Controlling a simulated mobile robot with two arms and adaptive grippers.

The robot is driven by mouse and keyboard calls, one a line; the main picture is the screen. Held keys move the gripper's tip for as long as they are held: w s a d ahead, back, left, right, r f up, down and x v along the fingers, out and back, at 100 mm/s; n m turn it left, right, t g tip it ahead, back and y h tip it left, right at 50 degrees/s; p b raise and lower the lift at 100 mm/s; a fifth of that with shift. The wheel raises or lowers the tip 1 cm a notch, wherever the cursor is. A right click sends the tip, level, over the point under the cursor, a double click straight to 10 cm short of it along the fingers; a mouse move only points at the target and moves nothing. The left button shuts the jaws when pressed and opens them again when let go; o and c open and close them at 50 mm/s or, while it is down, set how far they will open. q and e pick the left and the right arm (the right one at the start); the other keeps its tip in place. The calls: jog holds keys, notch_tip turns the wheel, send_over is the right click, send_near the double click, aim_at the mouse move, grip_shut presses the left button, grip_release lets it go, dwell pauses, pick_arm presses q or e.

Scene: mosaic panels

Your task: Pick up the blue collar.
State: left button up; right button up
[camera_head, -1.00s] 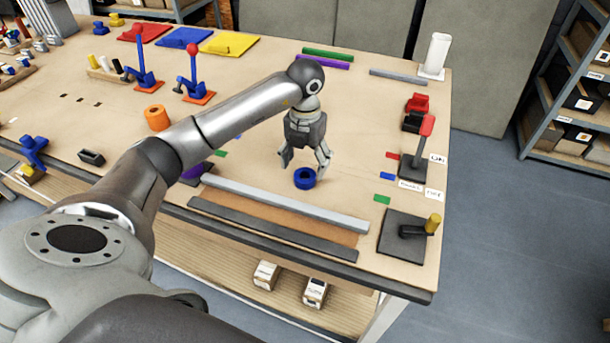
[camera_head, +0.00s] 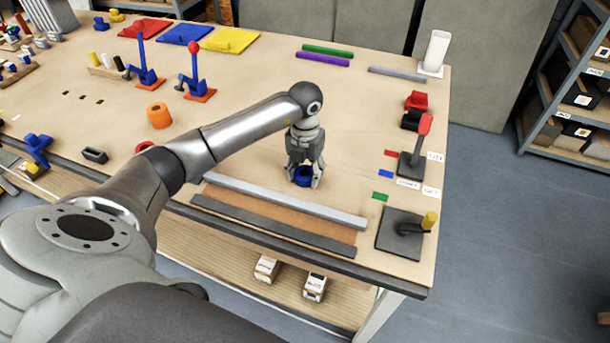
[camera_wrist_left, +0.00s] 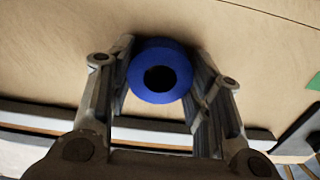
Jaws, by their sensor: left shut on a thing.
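The blue collar (camera_head: 303,176) is a short ring with a round hole, standing on the wooden table at the front right of the middle. My left gripper (camera_head: 304,180) points down over it, with one finger on each side. In the left wrist view the collar (camera_wrist_left: 160,72) sits between the two fingers of my left gripper (camera_wrist_left: 163,75), its dark hole facing the camera. The gripper is shut on the collar. The collar appears to be at table height; whether it touches the table is hard to tell. My right gripper is not in view.
A grey rail (camera_head: 285,200) and a dark rail (camera_head: 270,224) lie in front of the collar. An orange collar (camera_head: 159,115) stands further left. A red-handled fixture (camera_head: 412,160) and a dark plate with a yellow knob (camera_head: 400,236) are at the right. The table behind the gripper is clear.

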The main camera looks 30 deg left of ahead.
pick_arm(q)
jog(key=shift+c, duration=0.8)
jog(key=shift+w+r+b, duration=0.1)
jog(key=shift+r+b, duration=0.35)
notch_tip(320, 180, up, 2)
jog(key=shift+r+b, duration=0.1)
jog(key=shift+b, duration=0.8)
jog(key=s+d+r+b, duration=0.3)
jog(key=s+r, duration=0.7)
jog(key=s, duration=0.4)
notch_tip(320, 180, up, 7)
jog(key=p, duration=0.5)
jog(key=shift+p, duration=0.35)
jog(key=shift+w, duration=0.2)
